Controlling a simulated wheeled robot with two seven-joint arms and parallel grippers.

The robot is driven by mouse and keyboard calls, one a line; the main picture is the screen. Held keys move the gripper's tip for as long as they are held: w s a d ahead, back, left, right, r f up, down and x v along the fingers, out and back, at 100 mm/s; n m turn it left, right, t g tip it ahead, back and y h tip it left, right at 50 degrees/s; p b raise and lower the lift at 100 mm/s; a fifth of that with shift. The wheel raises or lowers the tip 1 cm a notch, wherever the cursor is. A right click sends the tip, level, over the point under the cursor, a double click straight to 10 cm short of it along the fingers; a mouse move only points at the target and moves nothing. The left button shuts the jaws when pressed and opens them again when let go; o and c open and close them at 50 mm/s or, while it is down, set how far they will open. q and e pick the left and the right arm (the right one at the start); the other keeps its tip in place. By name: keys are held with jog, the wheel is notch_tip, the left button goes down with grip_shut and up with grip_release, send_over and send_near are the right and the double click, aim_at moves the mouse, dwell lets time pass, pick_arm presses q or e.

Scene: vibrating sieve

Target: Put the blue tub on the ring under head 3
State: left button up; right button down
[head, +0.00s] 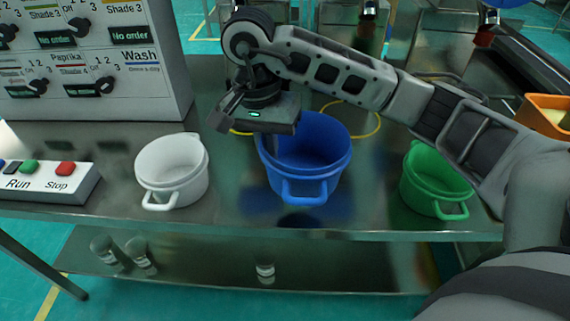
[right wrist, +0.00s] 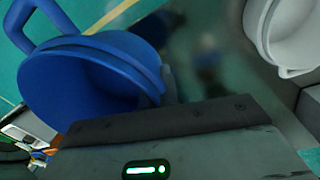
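The blue tub (head: 320,165) is in the middle of the head view, upright or nearly so, with one handle toward the front. It looks raised above the metal table, with a dark shadow below it. My right gripper (head: 262,128) is at its back left rim and looks shut on it; the fingertips are mostly hidden. The right wrist view shows the blue tub (right wrist: 85,85) against the gripper. Behind the tub, part of a yellow ring (head: 378,128) lies on the table; a second ring (head: 238,132) shows partly by the gripper. My left gripper is not in view.
A white tub (head: 172,178) stands to the left and a green tub (head: 425,190) to the right on the metal table (head: 230,215). A control panel (head: 95,60) and a Run/Stop box (head: 50,180) are at the left. An orange bin (head: 545,112) is at the right.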

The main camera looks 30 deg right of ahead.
jog(key=w+d+f, duration=0.1)
jog(key=f, duration=0.1)
jog(key=w+d+f, duration=0.3)
jog(key=f, duration=0.1)
jog(key=shift+w+d+f, duration=0.3)
jog(key=shift+w+d, duration=0.1)
jog(key=shift+w+d+f+p, duration=0.1)
jog(key=shift+f+p, duration=0.3)
jog(key=shift+f, duration=1.25)
jog(key=shift+f, duration=0.2)
jog(key=c, duration=1.7)
grip_release()
jog(key=shift+r, duration=0.15)
